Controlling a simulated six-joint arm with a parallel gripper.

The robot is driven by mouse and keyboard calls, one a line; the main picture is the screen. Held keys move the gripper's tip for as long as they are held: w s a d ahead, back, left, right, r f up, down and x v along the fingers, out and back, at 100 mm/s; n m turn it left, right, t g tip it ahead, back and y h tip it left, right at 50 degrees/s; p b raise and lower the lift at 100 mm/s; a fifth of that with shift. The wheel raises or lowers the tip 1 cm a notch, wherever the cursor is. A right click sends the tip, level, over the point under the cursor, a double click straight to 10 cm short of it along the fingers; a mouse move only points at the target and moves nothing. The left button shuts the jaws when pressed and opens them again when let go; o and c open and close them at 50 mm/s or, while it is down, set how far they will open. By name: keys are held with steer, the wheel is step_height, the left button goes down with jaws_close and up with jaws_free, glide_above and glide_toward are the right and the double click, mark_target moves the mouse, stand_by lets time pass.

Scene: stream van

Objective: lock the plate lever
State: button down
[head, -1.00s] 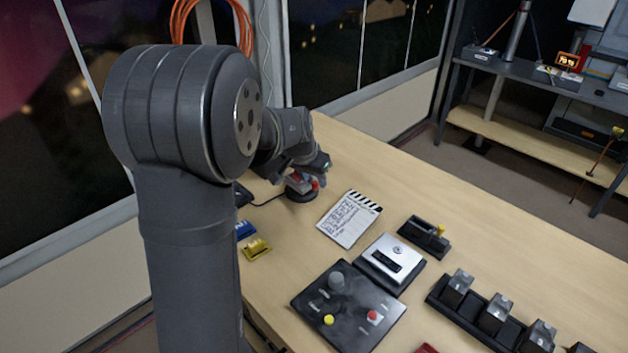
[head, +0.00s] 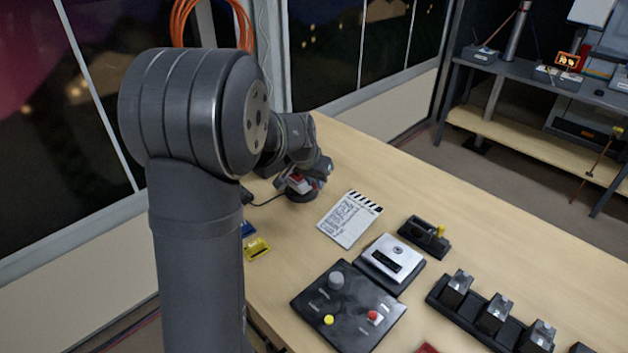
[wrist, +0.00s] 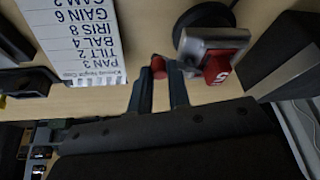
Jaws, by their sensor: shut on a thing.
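The plate device is a grey metal head with a red block (wrist: 218,68), on a dark round base (wrist: 207,16) in the wrist view. In the head view its base (head: 302,196) stands at the table's far left part. A small red knob (wrist: 158,64), apparently the lever's end, shows between my fingertips. My gripper (wrist: 160,75) is shut on this red lever, beside the grey head. In the head view my gripper (head: 313,177) is over the device and hides most of it. The lever's angle is hard to tell.
A white clapper-like board (head: 347,221) with writing lies right of the device. A black control panel (head: 352,295), a silver box (head: 392,257) and a black rack (head: 470,318) are nearer. A yellow block (head: 257,248) lies at the left edge. A dark cable runs left from the device.

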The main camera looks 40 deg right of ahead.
steer(key=shift+s+d+n+t+y, duration=0.15)
steer(key=shift+d+n+t+y, duration=0.2)
steer(key=shift+n, duration=0.6)
steer(key=shift+s+d+n+t+y, duration=0.1)
steer(key=shift+s+d+n+t, duration=0.1)
steer(key=shift+d+n, duration=0.5)
steer(key=shift+s+d+n+t+y, duration=0.15)
steer(key=shift+d+n+t, duration=0.1)
steer(key=shift+n, duration=0.9)
steer(key=c, duration=1.4)
jaws_free()
steer(key=shift+o, duration=0.2)
steer(key=v, duration=1.7)
steer(key=shift+s+r, duration=0.15)
steer(key=shift+s, duration=0.05)
